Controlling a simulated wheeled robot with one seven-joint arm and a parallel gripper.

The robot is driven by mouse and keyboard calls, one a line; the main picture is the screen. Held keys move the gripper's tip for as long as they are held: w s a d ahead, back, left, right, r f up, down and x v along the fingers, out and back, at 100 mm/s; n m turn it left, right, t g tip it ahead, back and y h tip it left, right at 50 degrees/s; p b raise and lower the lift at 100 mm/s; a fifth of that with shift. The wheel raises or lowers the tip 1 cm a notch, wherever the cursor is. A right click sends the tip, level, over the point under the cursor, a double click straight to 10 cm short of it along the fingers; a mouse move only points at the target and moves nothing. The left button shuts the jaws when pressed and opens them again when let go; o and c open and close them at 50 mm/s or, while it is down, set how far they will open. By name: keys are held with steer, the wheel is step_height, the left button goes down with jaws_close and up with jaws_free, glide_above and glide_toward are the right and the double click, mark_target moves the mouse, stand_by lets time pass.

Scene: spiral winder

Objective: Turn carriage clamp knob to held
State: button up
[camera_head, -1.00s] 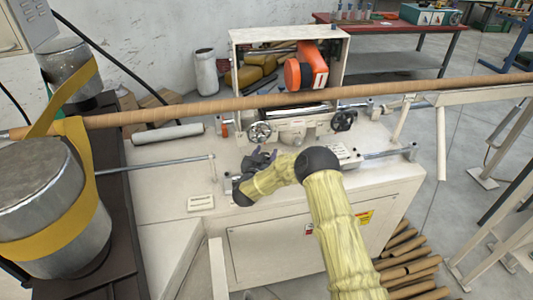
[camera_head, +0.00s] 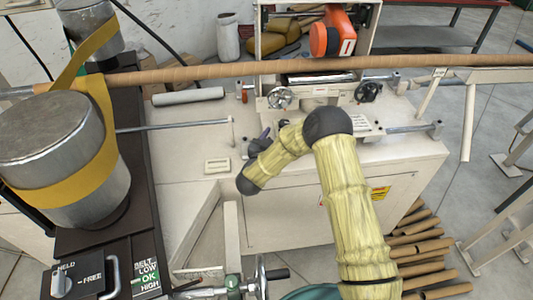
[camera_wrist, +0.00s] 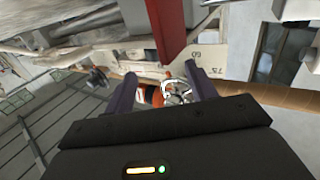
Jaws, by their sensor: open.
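A dark panel (camera_head: 93,264) at the lower left of the head view carries the words HELD and FREE. The knob's exact pointing direction is hard to tell. My gripper (camera_head: 262,138) is well up and right of the knob, over the pale machine bench. In the wrist view its purple fingers (camera_wrist: 163,85) are spread apart with nothing gripped. A spoked handwheel (camera_wrist: 178,92) shows beyond them in the background. The knob is not visible in the wrist view.
A metal handle (camera_head: 112,275) and a belt indicator plate (camera_head: 146,276) are close right of the knob. A large metal drum with a yellow belt (camera_head: 65,190) stands above the panel. A long brown tube (camera_head: 220,70) crosses behind.

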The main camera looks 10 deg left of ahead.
steer(key=v, duration=0.8)
steer(key=shift+b, duration=0.4)
steer(key=shift+w, duration=0.1)
steer(key=w+d+r+n+g+y+p, duration=0.1)
steer(key=d+r+n+g+y+p, duration=0.3)
steer(key=d+r+y, duration=0.4)
steer(key=s+d+r+g+h+p, duration=0.1)
steer(key=s+d+r+g, duration=0.1)
steer(key=s+d, duration=0.3)
steer(key=s+d+r+g+h+p, duration=0.1)
steer(key=s+d+g, duration=0.4)
steer(key=s, duration=0.5)
steer(key=s+d+r+m+g+h+p, duration=0.1)
steer(key=s+d+r+g, duration=0.2)
steer(key=s+d, duration=0.3)
steer(key=s, duration=0.2)
steer(key=shift+s+d+r+g, duration=0.2)
steer(key=shift+s+d+g, duration=0.15)
steer(key=shift+s+g, duration=0.05)
